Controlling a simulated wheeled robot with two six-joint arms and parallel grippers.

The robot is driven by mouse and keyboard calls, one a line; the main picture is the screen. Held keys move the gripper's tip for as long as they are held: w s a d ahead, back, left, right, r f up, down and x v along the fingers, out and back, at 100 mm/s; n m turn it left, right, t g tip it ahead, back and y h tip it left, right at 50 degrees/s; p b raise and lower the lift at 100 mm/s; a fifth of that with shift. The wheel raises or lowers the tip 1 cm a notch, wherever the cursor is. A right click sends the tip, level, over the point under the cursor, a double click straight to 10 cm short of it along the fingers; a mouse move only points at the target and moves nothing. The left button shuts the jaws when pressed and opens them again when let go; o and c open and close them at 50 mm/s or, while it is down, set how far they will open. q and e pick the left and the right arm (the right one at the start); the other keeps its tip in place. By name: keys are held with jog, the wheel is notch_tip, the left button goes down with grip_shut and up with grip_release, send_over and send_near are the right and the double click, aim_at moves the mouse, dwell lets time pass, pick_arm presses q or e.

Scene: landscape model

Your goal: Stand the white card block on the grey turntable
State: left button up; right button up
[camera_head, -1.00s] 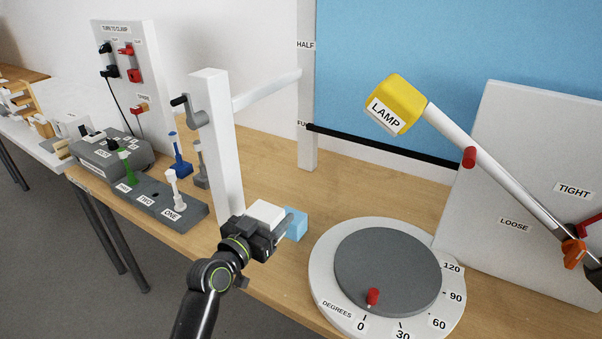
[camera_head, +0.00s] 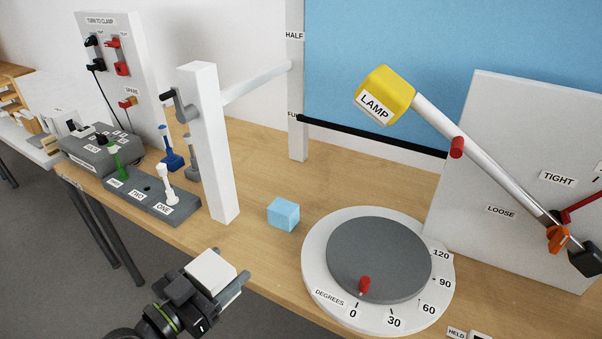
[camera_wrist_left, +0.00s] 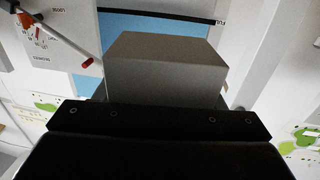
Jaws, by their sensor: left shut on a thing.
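The white card block (camera_head: 211,271) is held in my left gripper (camera_head: 215,283), which is shut on it, in front of the table's front edge in the head view. In the left wrist view the block (camera_wrist_left: 165,72) looks grey in shade and fills the space above the dark gripper bar. The grey turntable (camera_head: 378,252) lies to the right of the gripper, with a white ring marked in degrees around it. A red peg (camera_head: 364,285) stands near the 0 mark. Nothing else stands on the turntable. My right gripper is not in view.
A light blue block (camera_head: 283,214) sits on the table left of the turntable. A white post (camera_head: 212,150) with a crank stands behind the gripper. A yellow lamp (camera_head: 386,93) on a slanted arm hangs above and behind the turntable.

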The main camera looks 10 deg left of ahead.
pick_arm(q)
jog(key=w+d+n+y, duration=0.1)
jog(key=w, duration=0.8)
jog(key=w+d+f+t+y+b, duration=0.1)
jog(key=w, duration=0.8)
jog(key=shift+w+d+f+n+y, duration=0.25)
jog(key=shift+w+d+n+y, duration=0.05)
jog(key=shift+w+n, duration=0.1)
notch_tip(320, 180, down, 5)
jog(key=shift+f+b, duration=0.15)
jog(key=shift+b, duration=0.6)
jog(key=shift+f+b, duration=0.85)
jog(key=shift+f, duration=1.35)
jog(key=shift+s, duration=0.1)
